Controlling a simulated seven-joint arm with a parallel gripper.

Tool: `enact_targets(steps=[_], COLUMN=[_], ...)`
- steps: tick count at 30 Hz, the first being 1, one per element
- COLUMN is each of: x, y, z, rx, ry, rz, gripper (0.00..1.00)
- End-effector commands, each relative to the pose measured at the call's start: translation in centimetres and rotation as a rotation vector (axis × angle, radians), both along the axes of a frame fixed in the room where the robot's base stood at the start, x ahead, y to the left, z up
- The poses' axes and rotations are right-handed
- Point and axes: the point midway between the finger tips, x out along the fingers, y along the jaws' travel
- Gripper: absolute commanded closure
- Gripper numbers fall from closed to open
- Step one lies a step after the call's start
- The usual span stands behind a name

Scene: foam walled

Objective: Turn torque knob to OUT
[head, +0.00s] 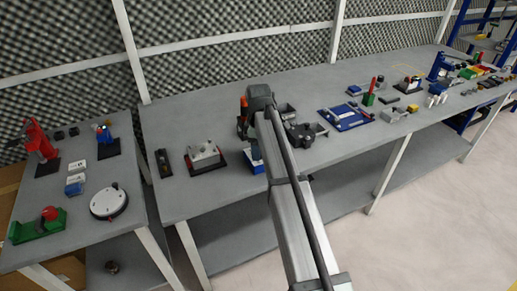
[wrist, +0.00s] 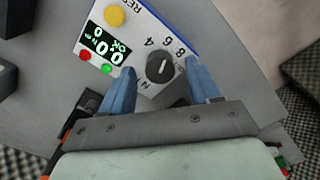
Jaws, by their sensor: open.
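The torque knob (wrist: 160,67) is a dark round knob on a white and blue panel (wrist: 140,18) in the wrist view. A light pointer line on it points toward the upper part of the picture. Marks such as 4, 8 and N ring it; I cannot read an OUT mark. My gripper (wrist: 160,71) is open, with one blue finger on each side of the knob; I cannot tell whether they touch it. In the head view, a blue and white box (head: 254,162), probably the same device, is partly hidden by my arm, and the knob is not visible.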

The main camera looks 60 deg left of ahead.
Motion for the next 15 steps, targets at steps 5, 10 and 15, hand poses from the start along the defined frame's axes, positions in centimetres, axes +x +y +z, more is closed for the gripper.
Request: enact_targets(steps=[5,10,15], x=[0.00,0.01,0.00], y=[0.01,0.01,0.01], z=[-0.58,-0.61,-0.61], rx=[0.001,0.001,0.001], ry=[-0.001,-0.001,-0.001], rz=[0.000,0.000,0.000], gripper=[0.39,0.39,0.48])
